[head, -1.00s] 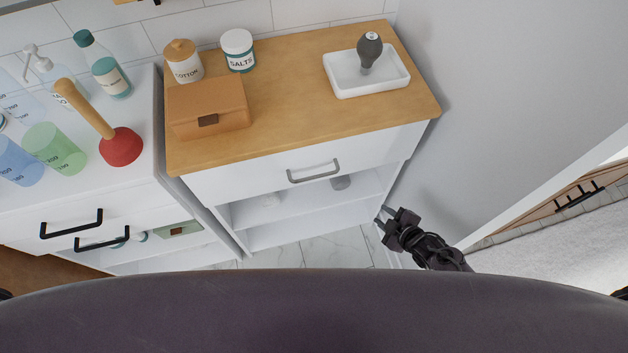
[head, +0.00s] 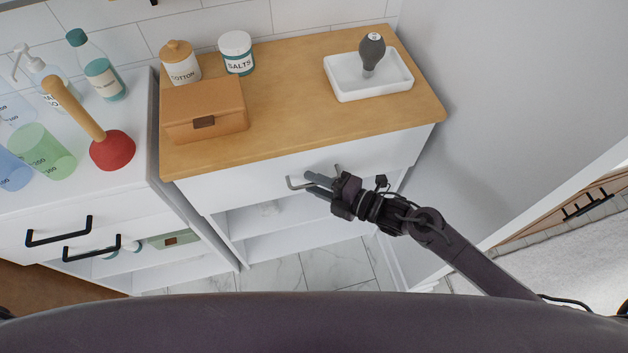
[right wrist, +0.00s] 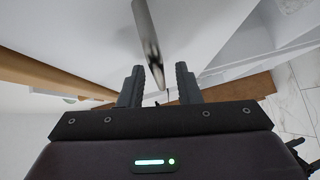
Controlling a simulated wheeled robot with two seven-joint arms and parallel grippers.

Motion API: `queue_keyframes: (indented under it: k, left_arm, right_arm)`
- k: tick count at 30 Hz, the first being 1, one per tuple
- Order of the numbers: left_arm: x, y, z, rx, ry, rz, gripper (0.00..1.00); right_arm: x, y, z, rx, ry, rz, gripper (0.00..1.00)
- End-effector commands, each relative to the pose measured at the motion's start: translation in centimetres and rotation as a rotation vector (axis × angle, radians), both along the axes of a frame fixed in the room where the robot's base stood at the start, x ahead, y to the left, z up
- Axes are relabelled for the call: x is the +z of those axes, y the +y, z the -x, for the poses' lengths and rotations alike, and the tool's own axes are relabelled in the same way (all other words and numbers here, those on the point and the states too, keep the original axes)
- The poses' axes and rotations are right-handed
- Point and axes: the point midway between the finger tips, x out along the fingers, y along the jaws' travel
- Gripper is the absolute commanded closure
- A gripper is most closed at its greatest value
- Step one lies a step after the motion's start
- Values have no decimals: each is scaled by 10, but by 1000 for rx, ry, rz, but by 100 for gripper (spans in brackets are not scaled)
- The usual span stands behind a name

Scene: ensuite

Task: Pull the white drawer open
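The white drawer (head: 240,187) is the top front of the cabinet under a wooden top, and it looks closed. Its grey bar handle (head: 293,184) is partly hidden behind my right gripper (head: 311,186). In the right wrist view the handle (right wrist: 148,40) runs down to between the two spread fingers of my right gripper (right wrist: 160,86). The fingers are open, with gaps on both sides of the bar. My left gripper is not in view.
The wooden top (head: 285,110) carries a brown box (head: 205,108), two jars and a white tray (head: 340,87). Open shelves lie below the drawer. A white cabinet (head: 120,190) with black handles stands on the left, a wall (head: 510,90) on the right.

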Motion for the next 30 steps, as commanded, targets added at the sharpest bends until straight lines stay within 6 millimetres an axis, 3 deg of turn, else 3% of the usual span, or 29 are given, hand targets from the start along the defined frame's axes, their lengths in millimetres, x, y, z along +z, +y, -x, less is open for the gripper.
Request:
queue_keyframes:
  k: [11,18,30]
  left_arm:
    - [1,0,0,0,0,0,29]
    - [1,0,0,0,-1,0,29]
    - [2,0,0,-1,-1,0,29]
  right_arm:
    - [-1,6,-3,0,1,1,71]
    - [-1,6,-3,0,1,0,100]
    - [-1,5,0,0,3,1,100]
